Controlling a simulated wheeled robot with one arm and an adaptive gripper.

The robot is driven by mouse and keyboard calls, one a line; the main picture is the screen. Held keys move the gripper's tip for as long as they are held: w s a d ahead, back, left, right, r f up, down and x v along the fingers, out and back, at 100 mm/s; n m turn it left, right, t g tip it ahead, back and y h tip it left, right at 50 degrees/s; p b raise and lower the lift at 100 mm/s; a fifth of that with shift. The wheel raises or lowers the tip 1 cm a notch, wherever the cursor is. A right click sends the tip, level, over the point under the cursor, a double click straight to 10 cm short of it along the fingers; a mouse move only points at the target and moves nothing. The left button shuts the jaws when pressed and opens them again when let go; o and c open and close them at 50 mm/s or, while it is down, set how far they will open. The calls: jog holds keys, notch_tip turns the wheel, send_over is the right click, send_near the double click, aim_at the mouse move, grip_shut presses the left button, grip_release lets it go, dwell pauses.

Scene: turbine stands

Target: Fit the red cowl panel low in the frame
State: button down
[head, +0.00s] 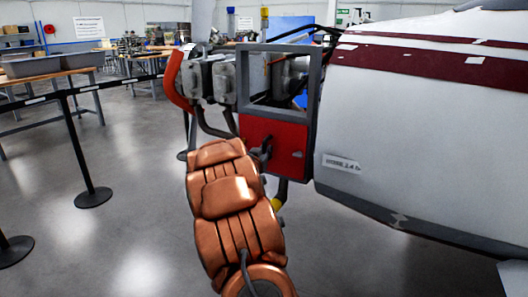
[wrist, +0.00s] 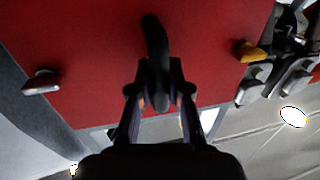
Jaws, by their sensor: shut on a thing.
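The red cowl panel (head: 286,133) stands upright at the lower half of the grey frame (head: 243,75), below its open upper window. It fills much of the wrist view (wrist: 90,50). My gripper (wrist: 158,92) is shut on the panel's dark handle (wrist: 155,38). In the head view my gripper (head: 262,152) is at the panel's left part, partly hidden by my arm. A small metal latch (wrist: 42,82) shows at one side of the panel. I cannot tell whether the panel sits flush in the frame.
The white engine nacelle (head: 420,120) with dark red stripes is right of the frame. Grey engine parts and a red-orange pipe (head: 175,80) are to its left. A black barrier post (head: 85,150) and a workbench (head: 40,78) stand farther left. The floor between is clear.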

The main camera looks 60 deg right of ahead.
aim_at(264, 152)
jog(key=c, duration=1.4)
grip_release()
jog(key=shift+s+d, duration=0.15)
jog(key=shift+d, duration=0.1)
jog(key=o, duration=0.4)
jog(key=shift+a, duration=0.15)
jog(key=shift+c, duration=0.2)
jog(key=shift+o, duration=0.8)
jog(key=shift+v, duration=3.45)
jog(key=shift+a+f, duration=0.1)
jog(key=shift+a, duration=0.05)
